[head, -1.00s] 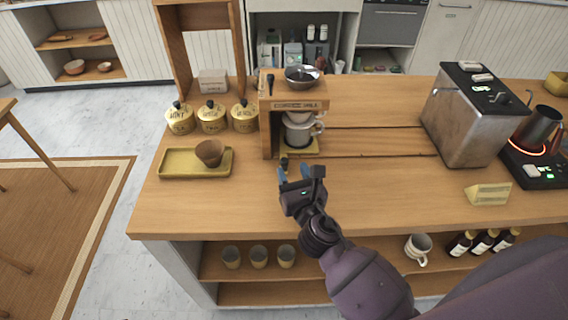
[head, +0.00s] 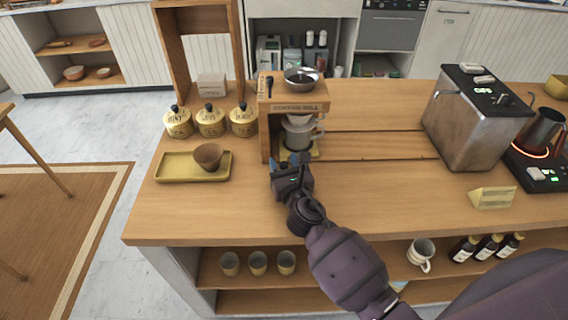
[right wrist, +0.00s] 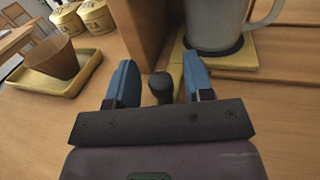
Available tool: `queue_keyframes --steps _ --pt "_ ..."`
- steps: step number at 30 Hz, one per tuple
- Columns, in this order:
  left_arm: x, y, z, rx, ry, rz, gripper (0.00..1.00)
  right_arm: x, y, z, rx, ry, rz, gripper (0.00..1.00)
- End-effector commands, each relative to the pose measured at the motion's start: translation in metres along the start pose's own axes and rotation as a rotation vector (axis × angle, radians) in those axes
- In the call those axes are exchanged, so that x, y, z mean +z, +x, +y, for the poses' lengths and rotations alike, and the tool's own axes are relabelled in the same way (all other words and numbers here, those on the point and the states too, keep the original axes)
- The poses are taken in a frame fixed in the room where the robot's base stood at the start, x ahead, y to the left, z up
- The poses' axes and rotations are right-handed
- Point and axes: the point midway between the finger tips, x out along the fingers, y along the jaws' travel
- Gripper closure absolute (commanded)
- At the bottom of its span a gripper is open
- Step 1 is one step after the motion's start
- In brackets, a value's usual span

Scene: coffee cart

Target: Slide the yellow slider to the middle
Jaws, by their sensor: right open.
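The yellow slider is a flat plate (head: 315,154) under the glass-like pot in the wooden coffee stand; its yellow surface also shows in the right wrist view (right wrist: 238,56). A dark round knob (right wrist: 160,86) stands at its front end. My right gripper (head: 289,161) is at the front of the stand. In the right wrist view, its two blue fingers (right wrist: 158,74) are open, one on each side of the knob, with small gaps. The grey pot (right wrist: 214,22) stands on a dark disc on the plate. My left gripper is not in view.
The stand's wooden post (right wrist: 146,30) rises close beside the fingers. A yellow tray (head: 166,177) with a brown cup (head: 208,156) lies to the left, below several yellow canisters (head: 210,121). A metal machine (head: 466,125) stands at the right. The counter between is clear.

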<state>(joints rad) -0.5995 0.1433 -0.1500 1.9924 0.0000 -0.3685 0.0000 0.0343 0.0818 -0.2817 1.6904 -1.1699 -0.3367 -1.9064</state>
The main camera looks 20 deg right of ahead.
Motion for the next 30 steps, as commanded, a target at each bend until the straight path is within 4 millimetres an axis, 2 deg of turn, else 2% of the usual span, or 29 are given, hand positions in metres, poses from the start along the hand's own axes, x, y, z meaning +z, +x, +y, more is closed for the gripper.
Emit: queue_keyframes --steps 2,9,12,22,26,30 --pt "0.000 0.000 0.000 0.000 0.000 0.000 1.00 0.000 0.000 0.000 0.000 0.000 0.000 0.53" --pt "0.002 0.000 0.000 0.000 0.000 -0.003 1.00 0.000 0.000 0.000 0.000 0.000 0.000 0.88" --pt "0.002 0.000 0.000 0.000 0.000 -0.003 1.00 0.000 0.000 0.000 0.000 0.000 0.000 1.00" --pt "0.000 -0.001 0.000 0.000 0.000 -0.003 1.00 0.000 -0.002 -0.006 -0.001 -0.003 0.001 1.00" --pt "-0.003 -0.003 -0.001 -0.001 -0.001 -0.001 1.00 0.000 -0.006 -0.022 -0.002 -0.004 0.002 1.00" --pt "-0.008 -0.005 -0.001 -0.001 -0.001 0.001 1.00 0.001 -0.014 -0.049 -0.002 -0.007 0.001 1.00"
